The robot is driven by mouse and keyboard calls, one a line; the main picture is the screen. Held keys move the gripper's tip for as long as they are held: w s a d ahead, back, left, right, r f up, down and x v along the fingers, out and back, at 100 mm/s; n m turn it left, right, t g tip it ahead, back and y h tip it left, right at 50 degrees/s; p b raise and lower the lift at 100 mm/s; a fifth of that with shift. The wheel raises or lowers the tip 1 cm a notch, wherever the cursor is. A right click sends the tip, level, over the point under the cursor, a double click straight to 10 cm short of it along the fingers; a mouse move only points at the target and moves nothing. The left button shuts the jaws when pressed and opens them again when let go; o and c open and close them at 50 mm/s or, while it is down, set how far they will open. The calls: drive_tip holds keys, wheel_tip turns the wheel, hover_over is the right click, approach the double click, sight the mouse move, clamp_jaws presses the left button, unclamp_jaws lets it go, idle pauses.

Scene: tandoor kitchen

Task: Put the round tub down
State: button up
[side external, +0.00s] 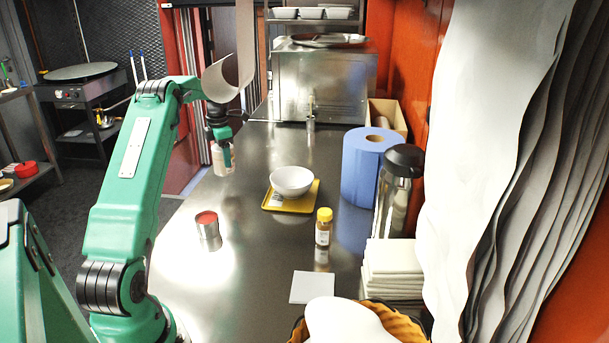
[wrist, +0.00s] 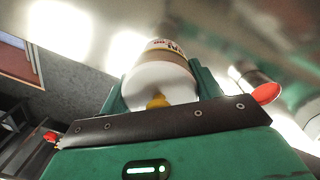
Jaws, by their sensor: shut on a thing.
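The round tub (side external: 219,166) is a small pale tub, seen at the end of my arm in the side view. My gripper (side external: 229,155) is shut on it from above. In the wrist view the white tub (wrist: 162,72), with dark lettering on a band, sits between the two green fingers of my gripper (wrist: 160,88). The tub appears near the left edge of the steel counter (side external: 243,205). I cannot tell whether its base touches the counter or hangs just above it.
A red-topped can (side external: 207,226), a white bowl (side external: 292,181) on a yellow tray (side external: 271,207) and a yellow-capped jar (side external: 323,227) stand nearer the camera. A blue paper roll (side external: 363,175) and a flask (side external: 397,190) stand at right. Counter around the tub looks clear.

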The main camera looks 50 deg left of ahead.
drive_tip(key=a, duration=0.1)
drive_tip(key=s+a+f, duration=0.1)
drive_tip(key=a+f, duration=0.1)
drive_tip(key=a, duration=0.1)
drive_tip(key=shift+s+f, duration=0.2)
drive_tip(key=shift+s, duration=0.1)
drive_tip(key=shift+d+f, duration=0.1)
drive_tip(key=shift+f, duration=1.9)
drive_tip(key=shift+f, duration=0.1)
drive_tip(key=o, duration=1.2)
drive_tip(key=shift+c, duration=0.2)
wheel_tip(320, 180, up, 12)
drive_tip(key=shift+s, duration=0.35)
